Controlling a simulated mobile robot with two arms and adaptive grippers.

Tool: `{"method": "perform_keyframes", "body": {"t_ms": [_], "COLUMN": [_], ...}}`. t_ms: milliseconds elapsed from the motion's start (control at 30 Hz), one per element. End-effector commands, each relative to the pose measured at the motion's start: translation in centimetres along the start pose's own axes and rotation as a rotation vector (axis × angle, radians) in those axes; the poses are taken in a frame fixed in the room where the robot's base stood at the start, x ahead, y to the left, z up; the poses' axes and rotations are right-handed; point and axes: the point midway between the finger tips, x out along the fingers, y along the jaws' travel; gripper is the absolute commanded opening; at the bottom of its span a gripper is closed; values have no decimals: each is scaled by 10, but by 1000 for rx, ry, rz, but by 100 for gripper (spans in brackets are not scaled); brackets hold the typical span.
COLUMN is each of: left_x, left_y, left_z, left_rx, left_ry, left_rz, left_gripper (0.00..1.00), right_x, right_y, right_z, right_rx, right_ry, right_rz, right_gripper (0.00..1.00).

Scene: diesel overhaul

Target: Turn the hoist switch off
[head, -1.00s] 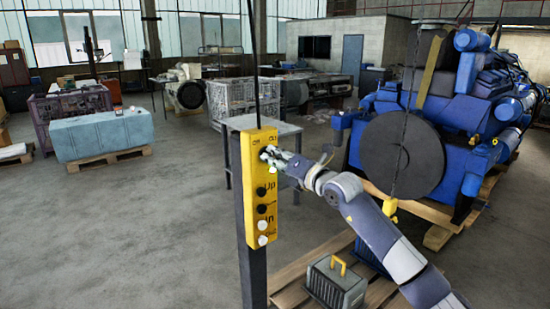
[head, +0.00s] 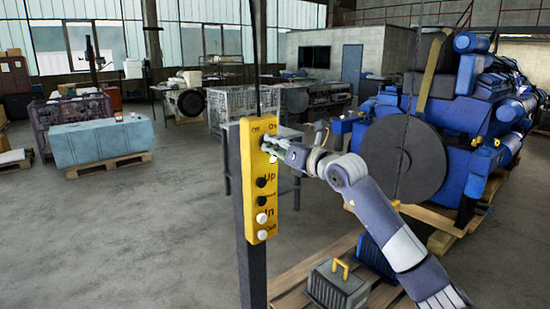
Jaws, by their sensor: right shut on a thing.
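The yellow hoist control box (head: 258,215) stands on a dark post at the centre left of the head view. It has "Off" and "On" labels at its top and several black and white buttons below, marked "Up", "In" and "Out". My right gripper (head: 270,148) reaches in from the right and is shut at the top of the box, on the hoist switch just below the labels. The fingers largely hide the switch, so I cannot tell its position. My left gripper is not in view.
A large blue diesel engine (head: 465,120) stands on a pallet at the right, with a dark disc (head: 403,160) hanging by a chain before it. A grey box with a yellow handle (head: 337,285) sits low in front.

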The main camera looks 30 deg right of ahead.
Motion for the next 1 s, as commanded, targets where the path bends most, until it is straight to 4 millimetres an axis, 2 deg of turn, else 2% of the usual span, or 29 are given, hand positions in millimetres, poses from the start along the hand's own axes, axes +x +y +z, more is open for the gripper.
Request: {"method": "perform_keyframes", "body": {"t_ms": [33,400,700,1000], "left_x": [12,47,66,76], "left_y": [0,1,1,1], "left_z": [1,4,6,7], "left_rx": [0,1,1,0], "left_ry": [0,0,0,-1], "left_rz": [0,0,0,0], "left_gripper": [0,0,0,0], "right_x": [0,0,0,0], "right_y": [-2,-1,0,1], "right_z": [-5,-3,-2,-1], "right_rx": [-47,-399,-679,-911], "right_ry": [-2,-1,0,0], "right_rz": [-1,-1,-1,-1], "right_gripper": [0,0,0,0]}}
